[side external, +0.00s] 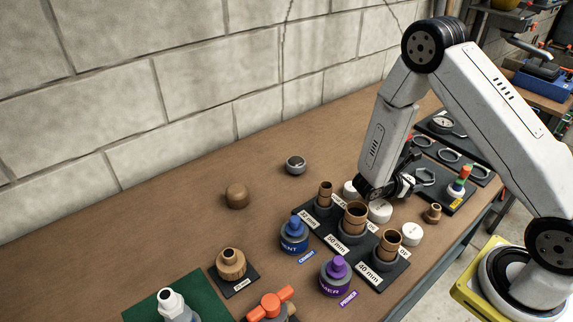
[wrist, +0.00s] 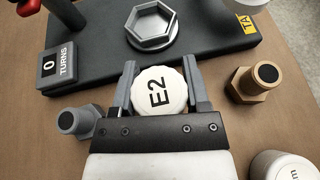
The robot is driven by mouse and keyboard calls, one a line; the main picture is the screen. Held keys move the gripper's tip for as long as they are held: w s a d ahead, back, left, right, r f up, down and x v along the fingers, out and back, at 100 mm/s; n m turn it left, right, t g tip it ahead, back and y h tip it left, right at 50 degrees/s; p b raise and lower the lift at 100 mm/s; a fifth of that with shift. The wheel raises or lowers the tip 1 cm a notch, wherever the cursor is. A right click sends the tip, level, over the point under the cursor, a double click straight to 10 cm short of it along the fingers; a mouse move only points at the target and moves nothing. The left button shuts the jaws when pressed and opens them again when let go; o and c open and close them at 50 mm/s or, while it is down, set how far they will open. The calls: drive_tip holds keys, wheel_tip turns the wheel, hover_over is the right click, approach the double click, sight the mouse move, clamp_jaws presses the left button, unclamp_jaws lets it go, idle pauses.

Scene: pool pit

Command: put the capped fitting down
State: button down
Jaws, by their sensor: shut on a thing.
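My gripper (wrist: 160,92) is shut on a white ribbed cap marked E2 (wrist: 153,92), the top of the capped fitting. The cap lies between the two grey fingers, and the fitting's body below it is hidden. In the side view my gripper (side external: 407,187) is low over the bench, just left of the dark board. I cannot make out the held fitting there, nor tell whether it touches the bench.
A dark board (wrist: 205,38) with a hex socket (wrist: 152,24) lies ahead. A grey fitting (wrist: 76,121) is left of my gripper; a brass fitting (wrist: 254,82) and a white cap (wrist: 287,166) are right. A pipe rack (side external: 330,235) stands close by. The bench's back left is clear.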

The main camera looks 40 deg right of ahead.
drive_tip(key=shift+f, duration=0.25)
drive_tip(key=shift+f, duration=0.65)
drive_tip(key=shift+c, duration=0.3)
unclamp_jaws()
drive_tip(key=shift+r, duration=0.1)
drive_tip(key=shift+r, duration=0.5)
drive_tip(key=shift+v, duration=3.8)
